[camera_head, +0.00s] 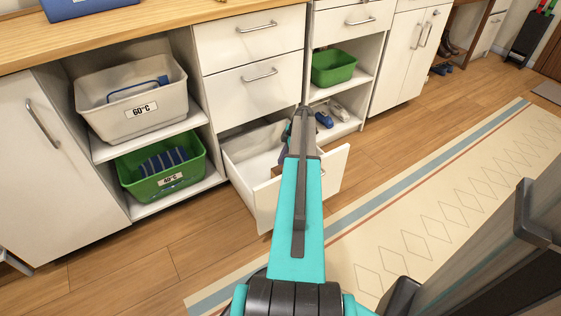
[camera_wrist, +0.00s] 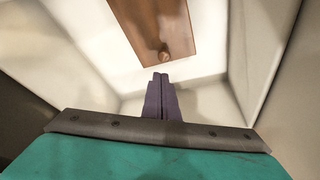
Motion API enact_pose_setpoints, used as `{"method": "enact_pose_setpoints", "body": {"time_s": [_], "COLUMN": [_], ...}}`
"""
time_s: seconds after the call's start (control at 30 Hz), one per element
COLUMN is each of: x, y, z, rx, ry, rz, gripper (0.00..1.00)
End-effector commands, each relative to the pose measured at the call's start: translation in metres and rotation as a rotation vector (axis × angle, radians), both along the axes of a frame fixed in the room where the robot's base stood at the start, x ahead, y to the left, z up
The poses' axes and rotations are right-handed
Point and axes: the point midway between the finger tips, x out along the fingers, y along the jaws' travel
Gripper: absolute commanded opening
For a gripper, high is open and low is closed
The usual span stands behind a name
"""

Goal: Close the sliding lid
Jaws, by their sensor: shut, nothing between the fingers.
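A brown wooden panel (camera_wrist: 155,22) with a small round knob (camera_wrist: 164,57) near its end shows in the wrist view, inside a white-walled space. It looks like the sliding lid, but its box is not clearly seen. My gripper (camera_wrist: 161,78) is shut and empty, its tips just below the knob in the picture. I cannot tell whether they touch it. In the head view, my arm reaches over an open bottom drawer (camera_head: 250,150) and hides most of its inside and my fingers.
White drawer walls (camera_wrist: 255,40) stand close on both sides of my gripper. In the head view, a grey basket (camera_head: 130,112) and a green basket (camera_head: 165,182) sit on shelves left of the drawer. Another green bin (camera_head: 333,68) is at right. The wooden floor in front has a patterned rug (camera_head: 430,190).

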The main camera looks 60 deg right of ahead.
Motion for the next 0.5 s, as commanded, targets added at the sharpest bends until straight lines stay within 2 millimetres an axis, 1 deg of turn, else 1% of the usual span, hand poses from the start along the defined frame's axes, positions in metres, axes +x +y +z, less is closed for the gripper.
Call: {"method": "enact_pose_setpoints", "body": {"time_s": [0.03,0.2,0.33,0.5], "x": [-0.002,-0.005,-0.006,-0.006], "y": [-0.002,-0.006,-0.007,-0.007], "z": [0.011,0.03,0.04,0.046], "rx": [0.0,-0.002,-0.001,0.0], "ry": [0.0,0.0,0.0,0.0], "rz": [-0.001,0.001,0.003,0.005], "gripper": [0.0,0.0,0.0,0.0]}}
